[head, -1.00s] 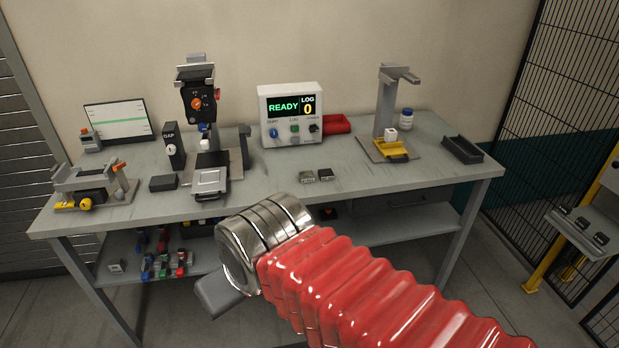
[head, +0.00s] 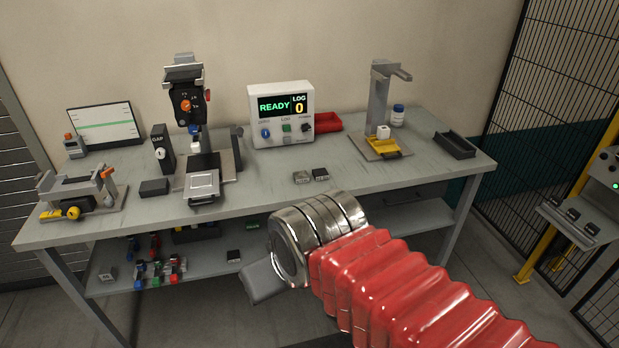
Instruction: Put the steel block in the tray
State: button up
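Two small blocks sit side by side near the table's front edge in the head view. The left one, a grey metallic block (head: 301,178), looks like the steel block. The other is a darker block (head: 320,174). A dark open tray (head: 456,146) lies at the table's right end, and a red tray (head: 328,122) stands beside the display box; I cannot tell which one is meant. My gripper (head: 265,282) is in front of the table, below and left of the blocks in the picture. My wrist hides most of it, so its opening does not show.
A display box (head: 281,114) reads READY and LOG 0. A press-like stand (head: 190,110) is left of it; a grey stand with a yellow holder (head: 381,147) is to the right. The lower shelf (head: 395,222) holds several small parts. A mesh fence (head: 550,90) stands at right.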

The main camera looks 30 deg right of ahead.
aim_at(202, 182)
jog(key=u, duration=0.05)
jog(key=i, duration=1)
jog(key=z, duration=0.05)
